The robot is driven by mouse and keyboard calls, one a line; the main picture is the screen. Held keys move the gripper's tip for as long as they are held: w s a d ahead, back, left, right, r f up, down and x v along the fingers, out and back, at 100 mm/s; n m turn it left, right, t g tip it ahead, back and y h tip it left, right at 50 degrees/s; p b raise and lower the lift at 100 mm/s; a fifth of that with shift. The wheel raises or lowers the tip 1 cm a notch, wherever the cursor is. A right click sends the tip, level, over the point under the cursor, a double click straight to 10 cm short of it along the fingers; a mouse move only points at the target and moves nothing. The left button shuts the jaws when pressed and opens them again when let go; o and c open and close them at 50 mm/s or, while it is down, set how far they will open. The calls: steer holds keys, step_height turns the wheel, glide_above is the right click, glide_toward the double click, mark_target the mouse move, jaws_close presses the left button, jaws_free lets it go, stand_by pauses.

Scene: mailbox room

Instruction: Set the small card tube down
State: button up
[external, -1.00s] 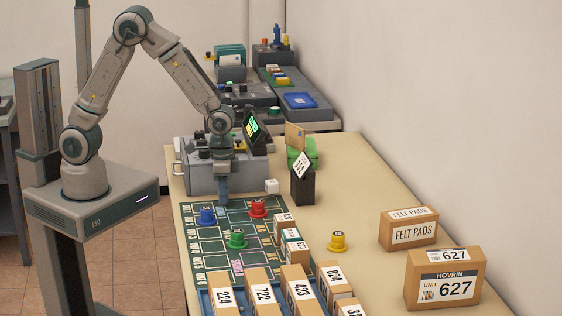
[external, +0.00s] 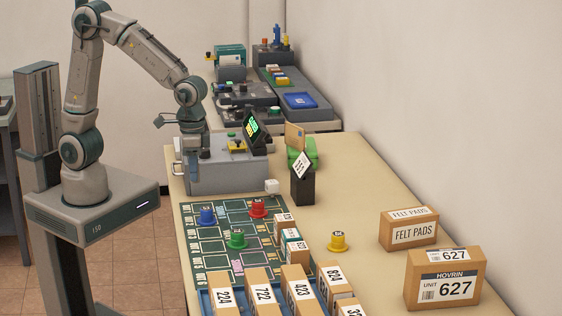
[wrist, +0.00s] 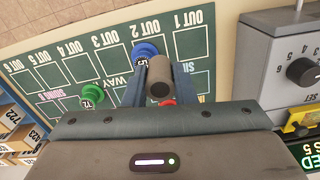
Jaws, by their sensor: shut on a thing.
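The small card tube (wrist: 160,88) is brown with a dark grey round end. In the wrist view it sits between the two fingers of my gripper (wrist: 160,90), which is shut on it. In the external view my gripper (external: 204,172) is up in front of the grey control box, above the table's left edge; I cannot make out the tube there. The green marked mat (external: 215,262) lies below and nearer the camera. In the wrist view the mat (wrist: 60,72) shows OUT labels and lies beyond the tube, clear of it.
Blue (external: 207,215), red (external: 258,207) and green (external: 237,238) spool-like pieces stand on the mat; a yellow one (external: 338,240) stands right of it. The grey control box (external: 225,177) is close to my gripper. Numbered cartons (external: 262,285) fill the near end.

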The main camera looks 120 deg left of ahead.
steer(key=shift+d+r, duration=0.3)
steer(key=shift+d, duration=0.35)
steer(key=w+d+f+m, duration=0.2)
steer(key=w, duration=0.1)
steer(key=w+d+f+m, duration=0.5)
steer(key=w+d+f, duration=0.1)
steer(key=w, duration=0.1)
steer(key=shift+d, duration=0.25)
steer(key=s+d+r+n, duration=0.1)
steer(key=s+r+n, duration=0.2)
steer(key=r+n, duration=0.4)
steer(key=p, duration=0.2)
glide_above(228, 227)
step_height(228, 227, down, 6)
steer(key=shift+r, duration=0.15)
steer(key=shift+f+p, duration=0.55)
steer(key=shift+f, duration=1.45)
steer(key=shift+f, duration=0.1)
